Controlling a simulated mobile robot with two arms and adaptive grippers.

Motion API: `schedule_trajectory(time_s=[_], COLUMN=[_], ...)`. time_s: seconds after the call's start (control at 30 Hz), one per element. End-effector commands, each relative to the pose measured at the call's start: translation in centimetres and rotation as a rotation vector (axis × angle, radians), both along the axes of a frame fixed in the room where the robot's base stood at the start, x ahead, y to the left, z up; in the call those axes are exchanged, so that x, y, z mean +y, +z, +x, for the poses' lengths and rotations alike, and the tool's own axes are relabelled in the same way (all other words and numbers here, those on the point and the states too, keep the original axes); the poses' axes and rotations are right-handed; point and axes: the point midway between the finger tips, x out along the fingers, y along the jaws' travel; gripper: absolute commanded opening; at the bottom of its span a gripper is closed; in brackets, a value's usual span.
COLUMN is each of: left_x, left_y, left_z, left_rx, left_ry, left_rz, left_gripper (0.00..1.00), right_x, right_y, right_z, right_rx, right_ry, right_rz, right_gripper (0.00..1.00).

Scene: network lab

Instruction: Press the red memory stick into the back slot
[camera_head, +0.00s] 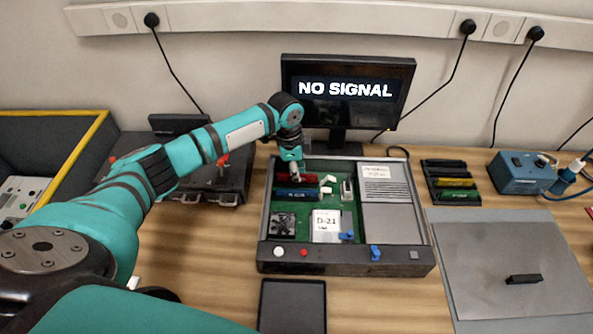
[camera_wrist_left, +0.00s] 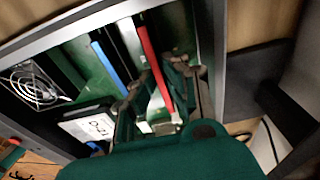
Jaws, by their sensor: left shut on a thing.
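The red memory stick (camera_head: 284,183) is at the back of the green board in the open computer case (camera_head: 264,228). In the left wrist view, the red stick (camera_wrist_left: 147,50) runs as a long strip between the fingers of my left gripper (camera_wrist_left: 160,76). I cannot tell how deep the red stick sits. My right gripper is out of view.
A monitor (camera_head: 346,110) reading "NO SIGNAL" stands close behind the case. A fan (camera_head: 282,227) and a D-21 box (camera_head: 326,226) occupy the front of the case. A stick rack (camera_head: 450,182) and grey mat (camera_head: 505,255) lie to the right.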

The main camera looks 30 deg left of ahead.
Motion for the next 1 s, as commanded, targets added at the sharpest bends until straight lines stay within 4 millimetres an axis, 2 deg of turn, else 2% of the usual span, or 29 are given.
schedule_trajectory(time_s=[1.0], left_x=[-0.03], left_y=[0.00], left_z=[0.01], left_rx=[0.000], left_ry=[0.000], left_rz=[-0.001], left_gripper=[0.00], right_x=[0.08], right_y=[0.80], right_z=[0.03], right_rx=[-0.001], right_ry=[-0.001], right_rz=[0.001], right_gripper=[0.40])
